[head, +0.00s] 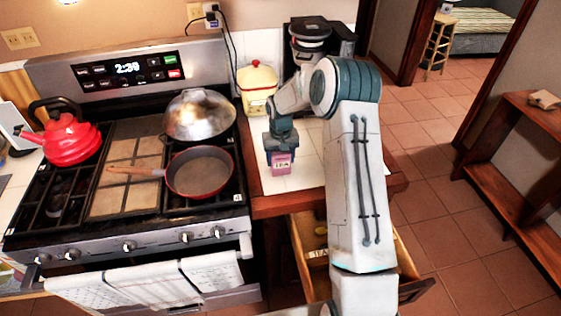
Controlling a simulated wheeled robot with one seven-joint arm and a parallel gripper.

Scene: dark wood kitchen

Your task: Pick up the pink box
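The pink box (281,168) is small and upright, with a pale label, at the white tiled counter right of the stove. My gripper (281,150) is directly above it, pointing down, and its lower end meets or overlaps the top of the box. The fingers are too small and dark to tell whether they are open or shut on it. I cannot tell whether the box rests on the tiles or hangs just above them.
A cream canister (257,86) and a dark coffee maker (328,42) stand behind the box. An open drawer (303,262) lies below the counter.

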